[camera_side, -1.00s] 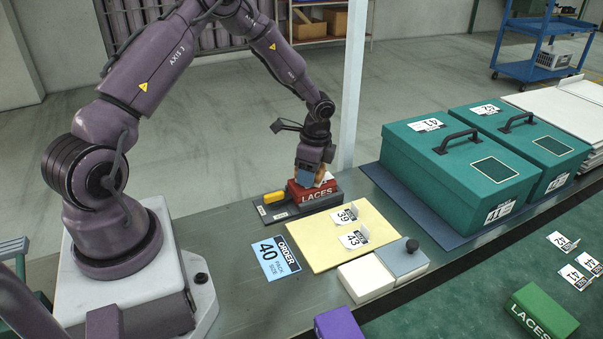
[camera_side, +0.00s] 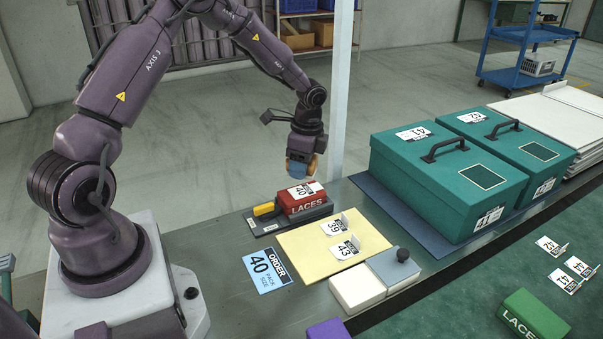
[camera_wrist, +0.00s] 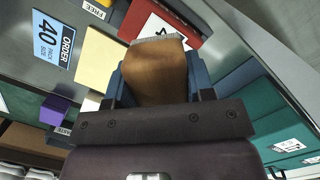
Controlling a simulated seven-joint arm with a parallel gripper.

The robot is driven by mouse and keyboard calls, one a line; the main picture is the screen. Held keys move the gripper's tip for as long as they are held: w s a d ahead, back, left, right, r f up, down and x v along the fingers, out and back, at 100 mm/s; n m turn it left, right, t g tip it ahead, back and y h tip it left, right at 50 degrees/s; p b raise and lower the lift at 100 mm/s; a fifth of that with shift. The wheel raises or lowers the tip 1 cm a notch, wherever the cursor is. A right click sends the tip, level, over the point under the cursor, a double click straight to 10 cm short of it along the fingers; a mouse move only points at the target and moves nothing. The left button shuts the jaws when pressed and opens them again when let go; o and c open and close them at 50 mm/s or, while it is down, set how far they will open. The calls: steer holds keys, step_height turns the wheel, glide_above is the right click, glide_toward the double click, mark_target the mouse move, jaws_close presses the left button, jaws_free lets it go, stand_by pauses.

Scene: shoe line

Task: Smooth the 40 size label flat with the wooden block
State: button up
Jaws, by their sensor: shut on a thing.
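The white 40 size label (camera_side: 304,190) lies on top of the red LACES box (camera_side: 305,207) and looks flat in the side view. The box also shows in the wrist view (camera_wrist: 194,36), with part of the label (camera_wrist: 164,27) beyond the block. My gripper (camera_side: 302,166) is shut on the wooden block (camera_wrist: 158,75), its blue fingers on both sides of it. In the side view the block (camera_side: 311,168) is mostly hidden by the fingers. The gripper is above the box, with a gap between block and label.
A blue ORDER 40 card (camera_side: 267,270) lies in front. Teal cases (camera_side: 445,180) stand farther right.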

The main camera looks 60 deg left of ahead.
steer(key=shift+r, duration=0.45)
steer(key=shift+r, duration=0.1)
steer(key=shift+r, duration=1.4)
